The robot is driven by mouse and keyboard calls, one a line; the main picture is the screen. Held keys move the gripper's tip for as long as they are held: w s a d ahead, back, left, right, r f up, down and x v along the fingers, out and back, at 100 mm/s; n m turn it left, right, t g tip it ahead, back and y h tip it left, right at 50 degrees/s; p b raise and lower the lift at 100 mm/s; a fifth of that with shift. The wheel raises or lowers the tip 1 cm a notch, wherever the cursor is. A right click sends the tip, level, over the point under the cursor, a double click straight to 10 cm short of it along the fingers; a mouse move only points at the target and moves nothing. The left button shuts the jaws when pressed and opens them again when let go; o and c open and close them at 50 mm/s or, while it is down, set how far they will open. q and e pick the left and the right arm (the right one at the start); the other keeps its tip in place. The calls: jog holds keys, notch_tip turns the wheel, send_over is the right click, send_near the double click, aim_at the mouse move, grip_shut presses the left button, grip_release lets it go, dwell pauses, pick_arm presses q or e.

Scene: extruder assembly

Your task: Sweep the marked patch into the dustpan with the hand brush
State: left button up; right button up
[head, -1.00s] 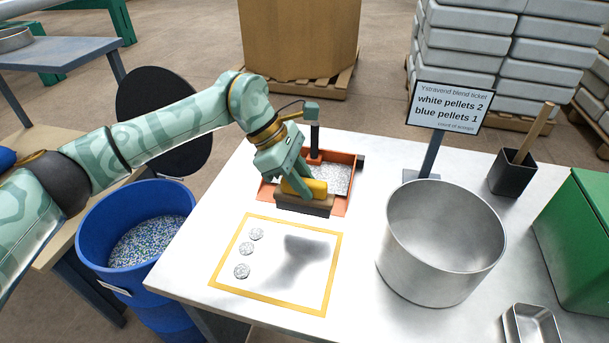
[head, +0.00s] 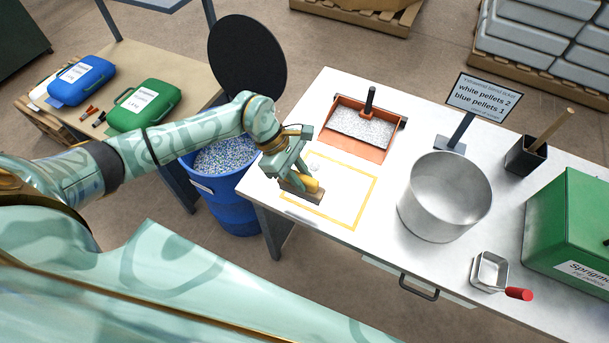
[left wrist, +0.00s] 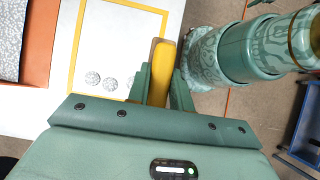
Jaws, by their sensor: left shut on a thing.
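My left gripper (head: 298,178) is shut on the yellow handle of the hand brush (head: 312,186). In the left wrist view the yellow handle (left wrist: 161,72) stands between the fingers. The brush's dark block is over the near-left part of the yellow-outlined patch (head: 367,195); whether it touches the table is unclear. Two small pale pellet heaps (left wrist: 101,81) show inside the outline in the left wrist view. The orange dustpan (head: 372,151) lies beyond the patch and holds a layer of pale pellets (head: 362,127). My right gripper is out of view.
A steel pot (head: 445,200) stands right of the patch, with a ticket sign (head: 484,97) behind it. A small scoop (head: 490,270) and a green box (head: 580,225) are farther right. A blue barrel (head: 232,205) of pellets stands off the table's left edge.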

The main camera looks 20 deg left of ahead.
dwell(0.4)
pick_arm(q)
notch_tip(320, 180, down, 6)
jog(key=b, duration=0.5)
jog(key=shift+f, duration=0.1)
jog(key=shift+f, duration=0.35)
dwell(0.4)
